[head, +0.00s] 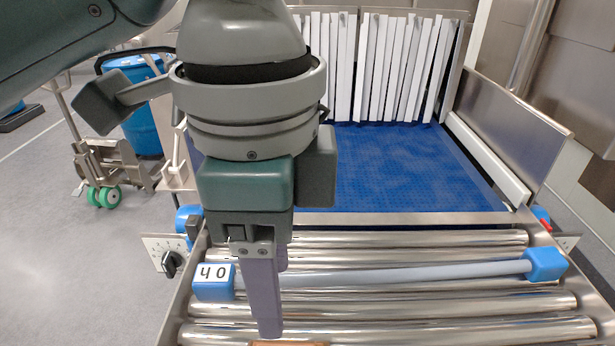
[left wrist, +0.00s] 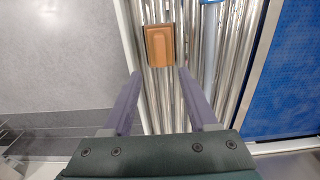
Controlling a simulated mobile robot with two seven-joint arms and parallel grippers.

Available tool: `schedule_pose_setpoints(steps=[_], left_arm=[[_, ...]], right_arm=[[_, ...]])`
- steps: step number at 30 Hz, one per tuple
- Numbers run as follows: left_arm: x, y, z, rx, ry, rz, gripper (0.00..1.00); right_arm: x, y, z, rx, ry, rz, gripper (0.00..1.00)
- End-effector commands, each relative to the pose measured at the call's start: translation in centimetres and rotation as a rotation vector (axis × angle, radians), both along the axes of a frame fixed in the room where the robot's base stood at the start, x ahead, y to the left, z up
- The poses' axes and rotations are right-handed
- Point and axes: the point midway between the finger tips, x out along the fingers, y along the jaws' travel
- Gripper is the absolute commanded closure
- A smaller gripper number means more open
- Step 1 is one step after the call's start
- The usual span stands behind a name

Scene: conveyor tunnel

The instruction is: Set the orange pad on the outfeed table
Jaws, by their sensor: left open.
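The orange pad (left wrist: 160,45) is a small brown-orange block that shows whole in the left wrist view, over the steel rollers near their edge. In the head view only a thin strip of it (head: 290,343) shows at the bottom edge. My left gripper (head: 265,328) points down over the rollers, its purple fingers open. In the left wrist view the pad lies just beyond the open fingertips (left wrist: 160,74), apart from them. The roller table (head: 420,303) runs across the front in the head view; I cannot tell whether it is the outfeed table. My right gripper is out of view.
A grey bar with blue end blocks (head: 545,264), one marked 40, lies across the rollers. Behind is a blue belt (head: 410,165) with a white strip curtain (head: 385,65) and a metal side wall (head: 515,120). A trolley with a blue drum (head: 143,115) stands left.

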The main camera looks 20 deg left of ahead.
Motion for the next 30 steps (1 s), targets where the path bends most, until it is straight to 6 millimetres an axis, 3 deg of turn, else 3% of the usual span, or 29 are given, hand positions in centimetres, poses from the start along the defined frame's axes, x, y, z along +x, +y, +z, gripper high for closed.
schedule_pose_setpoints(steps=[5,8,12,15,17,20,24,27,30], left_arm=[[-0.3,-0.5,-0.1,-0.020,-0.002,0.007,0.41],[-1.4,-2.0,-1.0,-0.094,-0.008,0.039,0.41],[-3.4,-4.4,-2.4,-0.265,-0.039,0.191,0.41],[-4.4,-4.4,-3.2,-0.361,-0.074,0.379,0.41],[-5.1,-3.4,-3.8,-0.390,-0.096,0.507,0.41],[-6.4,-0.4,-4.9,-0.386,-0.141,0.725,0.41],[-8.9,4.8,-6.1,-0.301,-0.207,0.962,0.41],[-10.4,7.7,-6.5,-0.238,-0.242,1.058,0.41],[-11.3,9.2,-6.6,-0.199,-0.264,1.103,0.41]], right_arm=[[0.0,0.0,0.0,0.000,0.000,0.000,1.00],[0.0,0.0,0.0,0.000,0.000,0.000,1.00],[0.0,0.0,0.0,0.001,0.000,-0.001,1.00],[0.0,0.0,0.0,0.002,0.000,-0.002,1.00],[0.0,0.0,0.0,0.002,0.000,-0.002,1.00],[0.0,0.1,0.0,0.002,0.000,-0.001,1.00],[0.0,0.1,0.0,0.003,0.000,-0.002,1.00],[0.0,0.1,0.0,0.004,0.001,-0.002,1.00],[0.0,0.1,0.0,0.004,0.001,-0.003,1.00]])
